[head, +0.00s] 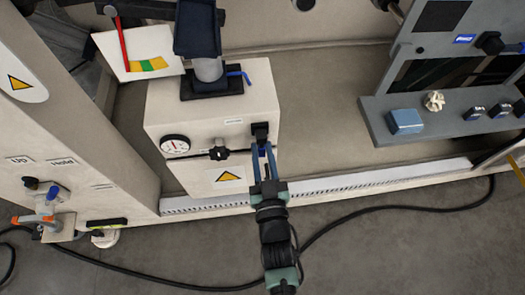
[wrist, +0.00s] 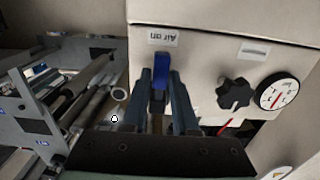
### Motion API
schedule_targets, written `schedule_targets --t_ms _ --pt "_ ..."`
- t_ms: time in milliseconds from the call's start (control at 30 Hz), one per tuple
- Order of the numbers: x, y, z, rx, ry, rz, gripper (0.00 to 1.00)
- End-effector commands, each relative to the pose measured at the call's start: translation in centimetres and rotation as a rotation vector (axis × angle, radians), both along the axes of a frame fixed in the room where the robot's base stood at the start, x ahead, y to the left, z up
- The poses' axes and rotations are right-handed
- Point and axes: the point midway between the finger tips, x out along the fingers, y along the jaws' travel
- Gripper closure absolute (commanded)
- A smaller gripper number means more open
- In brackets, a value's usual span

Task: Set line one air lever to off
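The air lever (wrist: 161,68) is a blue lever on the front of a beige box (head: 165,103), which also shows in the wrist view (wrist: 215,52). A label reading "Air on" (wrist: 163,38) sits beside its end, upside down in the wrist view. My gripper (head: 262,150) is at the box front, below a black block (head: 260,128) in the head view. In the wrist view my gripper (wrist: 161,80) has its fingers apart, one on each side of the lever; firm contact on both sides does not show. The fingers partly hide the lever.
A black star knob (wrist: 234,94) and a round gauge (wrist: 277,91) are beside the lever. A second blue lever (head: 240,76) is on top of the box. A grey control shelf (head: 440,125) is at right. A black cable (head: 370,215) crosses the floor.

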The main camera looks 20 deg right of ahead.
Motion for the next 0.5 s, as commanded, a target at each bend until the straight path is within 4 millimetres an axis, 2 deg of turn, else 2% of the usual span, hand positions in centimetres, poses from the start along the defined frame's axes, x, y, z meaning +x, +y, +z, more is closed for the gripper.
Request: schedule_targets --t_ms 33,133,500 --pt "-0.01 0.00 0.00 0.000 0.000 0.000 0.83" --pt "-0.02 0.01 0.01 0.000 0.000 0.000 1.00" --pt "-0.03 0.01 0.01 0.000 0.000 0.000 1.00"
